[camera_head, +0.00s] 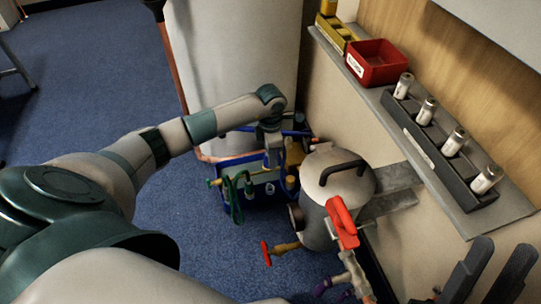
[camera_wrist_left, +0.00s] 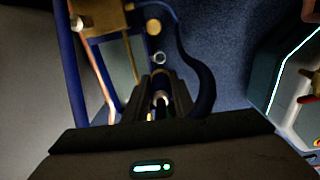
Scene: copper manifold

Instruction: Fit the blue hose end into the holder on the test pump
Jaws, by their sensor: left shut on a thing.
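My left arm reaches in to the test pump (camera_head: 240,178), which has a blue frame and stands on the floor behind the grey vessel. My left gripper (camera_head: 273,158) points down over the pump. In the left wrist view the gripper (camera_wrist_left: 160,92) is shut on the blue hose end, with a pale ring between the fingers. The blue hose (camera_wrist_left: 203,80) curves up and away on the right. Brass fittings and a small pale ring lie just beyond the fingertips; I cannot tell which is the holder. My right gripper (camera_head: 494,270) is open and empty at lower right.
The grey vessel (camera_head: 316,225) with a black handle and red valve lever (camera_head: 342,222) stands right of the pump. A white cylinder (camera_head: 235,70) rises behind. A shelf holds a red bin (camera_head: 376,62) and a black rack (camera_head: 440,148).

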